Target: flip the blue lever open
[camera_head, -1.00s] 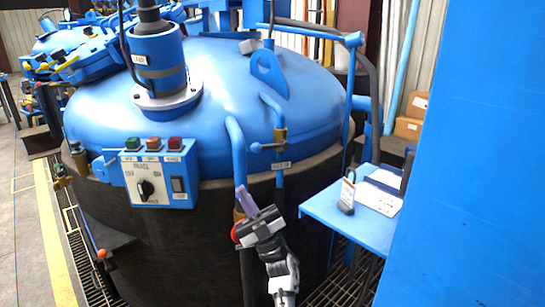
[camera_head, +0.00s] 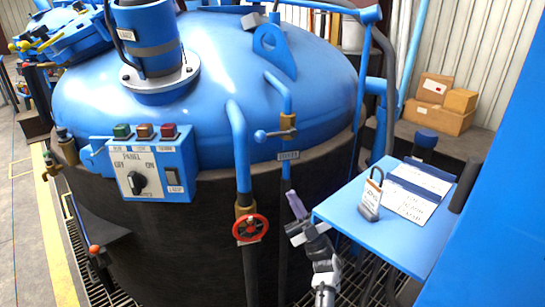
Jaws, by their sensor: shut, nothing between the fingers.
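The blue lever (camera_head: 269,134) sits on a brass valve body (camera_head: 288,127) on the right-hand blue pipe. It points left from the pipe, roughly level, with a rounded end. A small label (camera_head: 288,155) is on the pipe below it. My gripper (camera_head: 293,197) is below the lever and slightly to its right, beside the left edge of the blue side table. Its purple-grey fingers point up and are shut and empty. They appear apart from the lever. No part of the lever is hidden by my arm.
A red valve wheel (camera_head: 250,228) is on the left-hand pipe (camera_head: 239,150), left of my gripper. The blue table (camera_head: 410,242) holds a padlock (camera_head: 371,194) and papers (camera_head: 413,196). A control panel (camera_head: 152,170) is on the furnace's left. Cardboard boxes (camera_head: 440,118) stand behind.

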